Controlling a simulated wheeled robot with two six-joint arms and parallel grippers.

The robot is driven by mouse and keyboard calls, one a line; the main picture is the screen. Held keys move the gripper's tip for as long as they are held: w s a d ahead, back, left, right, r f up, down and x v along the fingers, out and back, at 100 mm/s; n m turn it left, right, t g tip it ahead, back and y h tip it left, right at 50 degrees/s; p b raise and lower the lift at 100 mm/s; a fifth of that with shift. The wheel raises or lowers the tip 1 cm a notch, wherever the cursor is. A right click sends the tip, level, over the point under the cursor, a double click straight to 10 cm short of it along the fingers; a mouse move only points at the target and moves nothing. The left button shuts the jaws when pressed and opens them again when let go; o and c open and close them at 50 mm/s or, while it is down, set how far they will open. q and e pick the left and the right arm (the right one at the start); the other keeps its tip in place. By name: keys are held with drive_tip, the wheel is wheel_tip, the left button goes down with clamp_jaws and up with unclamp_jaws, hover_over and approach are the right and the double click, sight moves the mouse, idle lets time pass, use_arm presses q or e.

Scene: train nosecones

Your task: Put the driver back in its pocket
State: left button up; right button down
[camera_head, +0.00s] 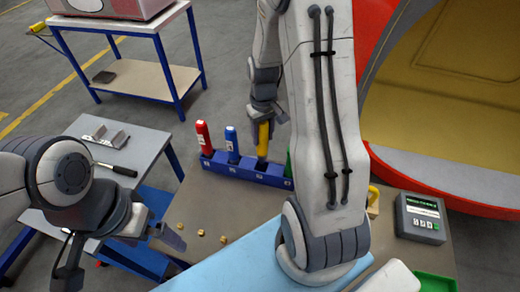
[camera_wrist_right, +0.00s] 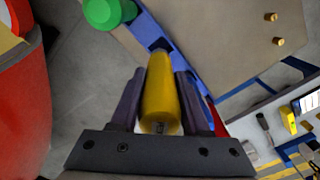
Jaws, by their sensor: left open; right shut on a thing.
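The yellow driver (camera_head: 263,140) is upright in my right gripper (camera_head: 264,108), which is shut on its handle. It also shows between the two fingers in the right wrist view (camera_wrist_right: 160,95). Its lower end is at the blue rack (camera_head: 220,167), over or in a pocket; I cannot tell how deep it sits. A red driver (camera_head: 203,138) and a blue driver (camera_head: 232,145) stand in rack pockets to its left. A green driver (camera_wrist_right: 108,12) shows in the right wrist view, mostly hidden by my arm in the head view. My left gripper (camera_head: 125,252) is open and empty.
Several small brass pieces (camera_head: 201,232) lie on the brown bench (camera_head: 195,205). A grey device with a display (camera_head: 420,217) stands at the right. The red nosecone (camera_head: 460,185) is behind it. A side table (camera_head: 140,148) with metal parts is at the left.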

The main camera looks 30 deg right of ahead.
sight(262, 148)
drive_tip(key=shift+w+a+f, duration=0.1)
drive_tip(key=shift+f, duration=0.65)
wheel_tip(262, 148, down, 4)
drive_tip(key=shift+r+p, duration=0.1)
drive_tip(key=shift+p, duration=0.6)
drive_tip(key=shift+f, duration=0.2)
drive_tip(key=shift+f, duration=0.15)
drive_tip(key=shift+c, duration=1.9)
unclamp_jaws()
